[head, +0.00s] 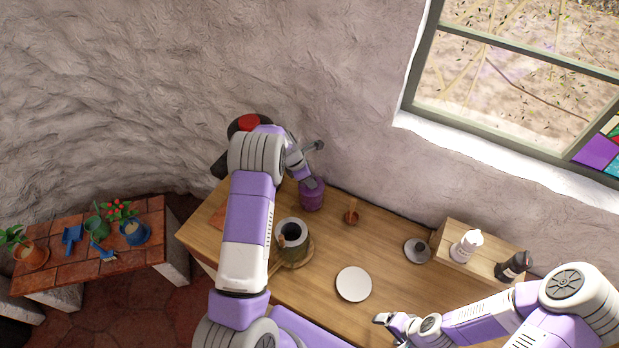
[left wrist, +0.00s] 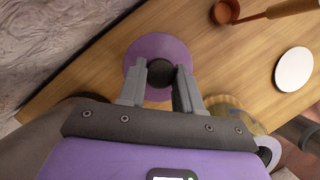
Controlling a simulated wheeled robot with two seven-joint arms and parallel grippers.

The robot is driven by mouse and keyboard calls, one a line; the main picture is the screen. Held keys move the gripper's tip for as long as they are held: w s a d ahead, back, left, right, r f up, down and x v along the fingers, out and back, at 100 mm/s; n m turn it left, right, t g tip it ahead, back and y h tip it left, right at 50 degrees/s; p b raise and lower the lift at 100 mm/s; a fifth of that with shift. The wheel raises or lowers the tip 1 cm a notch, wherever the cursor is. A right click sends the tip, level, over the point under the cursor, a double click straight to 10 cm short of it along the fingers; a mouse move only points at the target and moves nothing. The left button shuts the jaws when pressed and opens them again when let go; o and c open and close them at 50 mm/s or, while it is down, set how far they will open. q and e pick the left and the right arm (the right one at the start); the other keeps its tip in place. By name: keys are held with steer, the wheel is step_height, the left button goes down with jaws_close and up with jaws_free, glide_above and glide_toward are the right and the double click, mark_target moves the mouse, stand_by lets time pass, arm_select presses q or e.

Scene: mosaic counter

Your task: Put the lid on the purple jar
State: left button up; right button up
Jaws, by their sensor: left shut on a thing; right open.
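The purple jar (head: 312,197) stands near the counter's back edge, by the wall. My left gripper (head: 309,183) is right over its top in the head view. In the left wrist view, my left gripper (left wrist: 162,72) is shut on the dark knob (left wrist: 159,74) of a round purple lid (left wrist: 150,48). The lid hides the jar from above there. I cannot tell whether the lid touches the jar's rim or is slightly above it. My right gripper (head: 384,319) is open and empty, over the counter's front part.
A small brown item (head: 352,214) stands right of the jar. A grey knobbed disc (head: 417,250) lies by a wooden box (head: 453,246) with bottles.

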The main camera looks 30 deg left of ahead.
arm_select(q)
steer(key=shift+f, duration=0.1)
arm_select(e)
steer(key=shift+f, duration=0.1)
stand_by(0.4)
arm_select(q)
steer(key=o, duration=1.6)
steer(key=shift+r+p, duration=1.75)
steer(key=shift+r, duration=0.6)
arm_select(e)
steer(key=shift+r, duration=1.85)
arm_select(q)
steer(key=shift+r+p, duration=0.5)
steer(key=shift+r, duration=0.65)
arm_select(e)
steer(key=shift+r, duration=0.45)
